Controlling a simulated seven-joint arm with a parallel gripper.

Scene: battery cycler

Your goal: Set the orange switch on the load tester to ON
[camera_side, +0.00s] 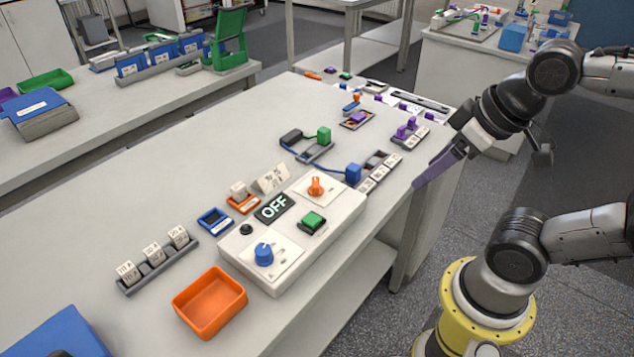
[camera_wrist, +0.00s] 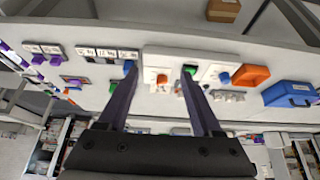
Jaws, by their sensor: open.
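The load tester (camera_side: 301,248) is a white box near the table's front edge. Its black display (camera_side: 273,208) reads OFF. The orange switch (camera_side: 316,187) is a knob on a white plate at the tester's far right end; it also shows between my fingers in the wrist view (camera_wrist: 162,78). A green button (camera_side: 312,221) and a blue knob (camera_side: 264,254) are on the same box. My gripper (camera_wrist: 158,72) is open and empty, with dark purple fingers. In the side view it hangs off to the right, beyond the table edge and apart from the tester.
An orange bin (camera_side: 210,303) stands just left of the tester. A rack of white blocks (camera_side: 153,262) lies behind the bin. A blue plug in a slotted strip (camera_side: 375,176) and a green-plugged holder (camera_side: 308,147) are near the tester's far end. Space above the switch is clear.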

